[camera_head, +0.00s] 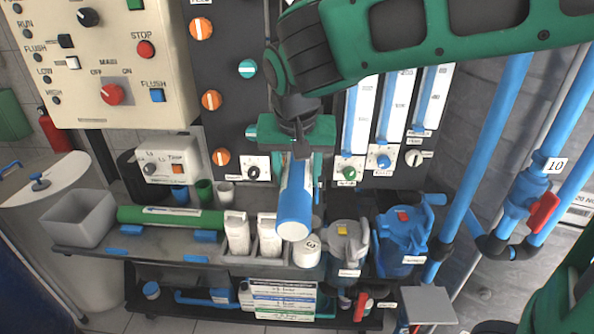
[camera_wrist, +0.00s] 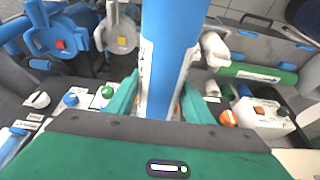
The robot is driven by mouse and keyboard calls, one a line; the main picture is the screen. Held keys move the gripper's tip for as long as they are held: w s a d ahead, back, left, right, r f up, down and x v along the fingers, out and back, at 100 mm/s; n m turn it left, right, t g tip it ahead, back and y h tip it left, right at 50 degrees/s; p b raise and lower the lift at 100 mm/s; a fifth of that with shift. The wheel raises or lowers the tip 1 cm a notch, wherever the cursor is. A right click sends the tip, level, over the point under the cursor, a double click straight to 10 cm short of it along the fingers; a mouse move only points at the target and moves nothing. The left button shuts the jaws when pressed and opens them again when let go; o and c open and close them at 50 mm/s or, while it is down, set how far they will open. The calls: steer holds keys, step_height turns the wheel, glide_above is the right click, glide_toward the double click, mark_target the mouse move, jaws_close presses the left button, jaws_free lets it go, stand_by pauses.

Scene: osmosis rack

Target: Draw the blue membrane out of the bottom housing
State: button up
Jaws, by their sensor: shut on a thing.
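The blue membrane (camera_head: 294,205) is a blue cylinder with a white label band and a pale round end. My gripper (camera_head: 292,155) is shut on it above the bench, in front of the dark panel. Its pale end points down and toward the head camera. In the wrist view the membrane (camera_wrist: 172,55) stands between the green fingers of my gripper (camera_wrist: 165,108) and runs out past the top edge. The membrane looks clear of any housing. I cannot tell which part is the bottom housing.
A grey bench (camera_head: 100,238) below carries a grey bin (camera_head: 78,218), a green cylinder (camera_head: 170,216), white bottles (camera_head: 238,236), and a grey (camera_head: 346,245) and a blue canister (camera_head: 402,240). Blue pipes (camera_head: 490,130) rise at the right. A control box (camera_head: 115,60) stands at upper left.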

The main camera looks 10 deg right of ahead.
mark_target(295, 189)
steer(key=shift+s+a, duration=0.2)
steer(key=shift+s, duration=0.8)
steer(key=shift+s+a, duration=0.2)
steer(key=shift+s, duration=1.15)
steer(key=shift+s+a, duration=0.25)
steer(key=shift+s, duration=0.85)
